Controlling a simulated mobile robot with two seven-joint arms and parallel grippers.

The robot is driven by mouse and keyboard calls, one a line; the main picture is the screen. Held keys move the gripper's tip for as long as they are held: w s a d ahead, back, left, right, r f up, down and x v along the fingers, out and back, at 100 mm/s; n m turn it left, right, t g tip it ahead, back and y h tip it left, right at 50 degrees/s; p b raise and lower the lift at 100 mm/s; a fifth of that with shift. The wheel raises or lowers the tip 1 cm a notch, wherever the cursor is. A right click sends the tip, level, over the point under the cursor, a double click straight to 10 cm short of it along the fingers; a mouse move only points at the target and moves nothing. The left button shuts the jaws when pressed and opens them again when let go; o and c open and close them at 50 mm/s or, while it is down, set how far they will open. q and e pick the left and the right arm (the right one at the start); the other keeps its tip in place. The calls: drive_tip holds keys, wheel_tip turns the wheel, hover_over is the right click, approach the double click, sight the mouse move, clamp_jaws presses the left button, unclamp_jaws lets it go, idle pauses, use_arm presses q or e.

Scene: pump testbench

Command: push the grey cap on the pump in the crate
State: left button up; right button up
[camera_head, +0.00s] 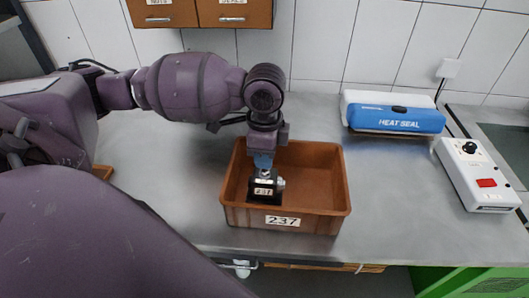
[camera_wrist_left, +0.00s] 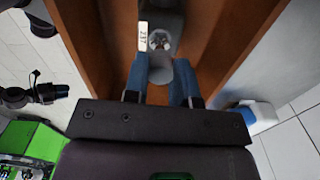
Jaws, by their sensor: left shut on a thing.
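The brown crate (camera_head: 310,205), labelled 237, stands on the grey bench. The black pump (camera_head: 265,188) stands upright in its left part, with a white label and a metal fitting on its side. The left gripper (camera_head: 264,161) points down into the crate, its blue fingers just above the pump's top. In the left wrist view, the gripper (camera_wrist_left: 160,80) is shut on a grey rounded piece, apparently the grey cap (camera_wrist_left: 160,68). The pump's round metal top (camera_wrist_left: 160,40) shows just beyond it. I cannot tell whether cap and pump touch. The right gripper is out of view.
A blue and white heat sealer (camera_head: 395,117) stands at the back right of the bench. A white box with a red switch (camera_head: 476,175) lies at the far right. Wooden drawers (camera_head: 200,12) hang above. The bench right of the crate is clear.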

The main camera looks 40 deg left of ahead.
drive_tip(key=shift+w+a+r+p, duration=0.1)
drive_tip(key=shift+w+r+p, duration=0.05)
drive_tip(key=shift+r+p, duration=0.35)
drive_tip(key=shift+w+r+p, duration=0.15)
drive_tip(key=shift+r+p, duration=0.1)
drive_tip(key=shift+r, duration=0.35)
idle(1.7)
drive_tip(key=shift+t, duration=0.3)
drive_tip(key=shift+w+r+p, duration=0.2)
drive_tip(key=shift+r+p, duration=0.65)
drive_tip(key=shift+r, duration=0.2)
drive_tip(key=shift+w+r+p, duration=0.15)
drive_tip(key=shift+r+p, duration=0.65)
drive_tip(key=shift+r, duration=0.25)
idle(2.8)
